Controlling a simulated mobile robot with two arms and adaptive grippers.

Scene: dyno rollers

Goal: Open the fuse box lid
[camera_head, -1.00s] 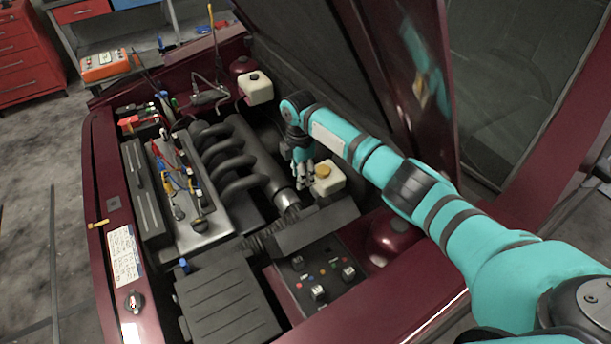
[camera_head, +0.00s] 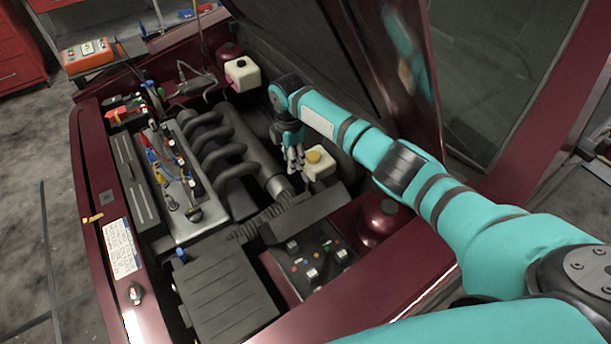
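A dark panel with small coloured parts (camera_head: 312,262), which looks like the fuse box, lies at the front right of the engine bay. A flat dark grey cover (camera_head: 300,215) stands along its far edge; I cannot tell whether this is its lid. A black ribbed box cover (camera_head: 225,292) lies flat to its left. My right gripper (camera_head: 296,165) points down beyond the panel, close to the left of a white reservoir with a yellow cap (camera_head: 320,168). Its fingers are too small to tell open from shut, and I see nothing held. My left gripper is out of view.
The raised hood (camera_head: 345,60) is behind my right arm. Engine pipes (camera_head: 225,150) lie left of the gripper. A second white reservoir (camera_head: 242,75) stands farther back. A dark red dome (camera_head: 383,218) rises right of the panel. An orange device (camera_head: 88,55) lies at the back left.

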